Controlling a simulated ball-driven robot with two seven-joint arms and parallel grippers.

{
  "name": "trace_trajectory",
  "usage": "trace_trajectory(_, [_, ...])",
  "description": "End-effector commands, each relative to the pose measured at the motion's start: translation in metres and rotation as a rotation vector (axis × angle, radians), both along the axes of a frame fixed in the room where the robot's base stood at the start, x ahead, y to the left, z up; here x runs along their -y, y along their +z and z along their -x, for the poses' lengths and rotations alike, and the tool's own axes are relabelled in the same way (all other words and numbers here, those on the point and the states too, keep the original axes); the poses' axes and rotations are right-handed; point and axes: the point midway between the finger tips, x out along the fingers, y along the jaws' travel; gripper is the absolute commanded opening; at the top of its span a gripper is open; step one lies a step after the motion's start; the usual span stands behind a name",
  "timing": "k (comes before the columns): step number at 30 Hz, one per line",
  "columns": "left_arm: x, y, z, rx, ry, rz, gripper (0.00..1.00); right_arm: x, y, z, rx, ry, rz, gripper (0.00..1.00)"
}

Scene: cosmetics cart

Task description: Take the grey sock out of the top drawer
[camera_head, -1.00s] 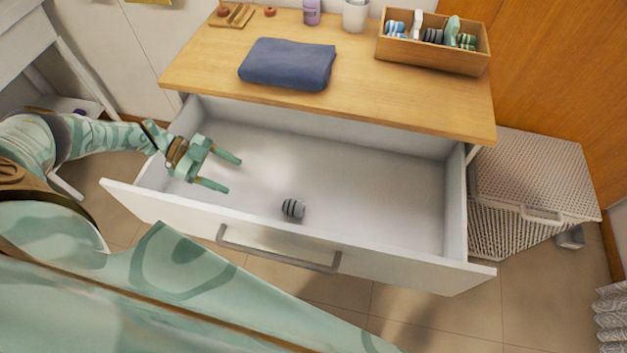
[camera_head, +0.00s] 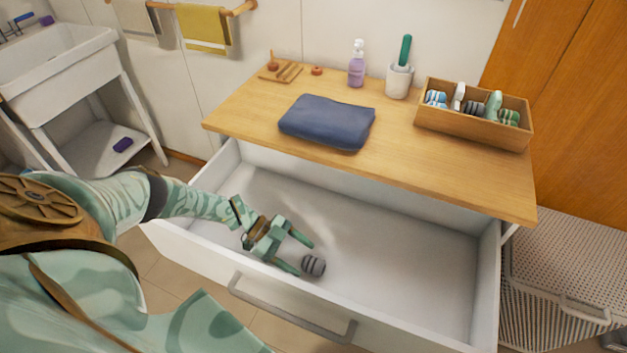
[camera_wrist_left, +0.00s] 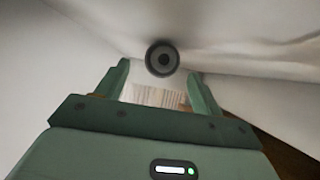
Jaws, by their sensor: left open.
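The grey sock (camera_head: 313,265) is a small striped roll lying on the floor of the open top drawer (camera_head: 400,265), near its front wall. In the left wrist view the rolled sock (camera_wrist_left: 162,59) shows end-on, beyond the fingertips and roughly midway between them. My left gripper (camera_head: 305,258) is inside the drawer, open and empty, with its fingers pointing right toward the sock. The lower finger's tip is close beside the sock; I cannot tell whether they touch. My right gripper is not in view.
The wooden top carries a folded blue towel (camera_head: 328,121), a wooden box (camera_head: 474,121) of rolled items, a purple bottle (camera_head: 357,67) and a white cup (camera_head: 398,81). A perforated hamper (camera_head: 565,262) stands at the right. The drawer's right half is empty.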

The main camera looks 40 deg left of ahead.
Motion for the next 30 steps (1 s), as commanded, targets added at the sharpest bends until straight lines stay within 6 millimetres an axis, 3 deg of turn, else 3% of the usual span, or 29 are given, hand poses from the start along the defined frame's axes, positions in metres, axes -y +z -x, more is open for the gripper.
trace_trajectory(6, [0.026, -0.015, -0.007, -0.001, 0.000, 0.000, 0.67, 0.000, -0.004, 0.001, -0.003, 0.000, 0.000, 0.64])
trace_trajectory(13, [0.028, -0.016, -0.007, 0.000, 0.001, 0.000, 0.67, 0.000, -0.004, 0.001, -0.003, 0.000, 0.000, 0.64])
trace_trajectory(14, [0.028, -0.016, -0.007, 0.000, 0.001, 0.000, 0.65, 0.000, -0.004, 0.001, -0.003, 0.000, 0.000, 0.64])
trace_trajectory(18, [0.028, -0.015, -0.007, 0.000, 0.001, 0.000, 0.26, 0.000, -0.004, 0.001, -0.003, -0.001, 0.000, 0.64])
trace_trajectory(19, [0.028, -0.015, -0.007, 0.000, 0.001, 0.000, 0.20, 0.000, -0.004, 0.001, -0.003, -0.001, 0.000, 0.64])
trace_trajectory(30, [0.028, -0.010, -0.007, 0.001, 0.001, 0.001, 0.20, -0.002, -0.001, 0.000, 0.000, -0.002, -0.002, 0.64])
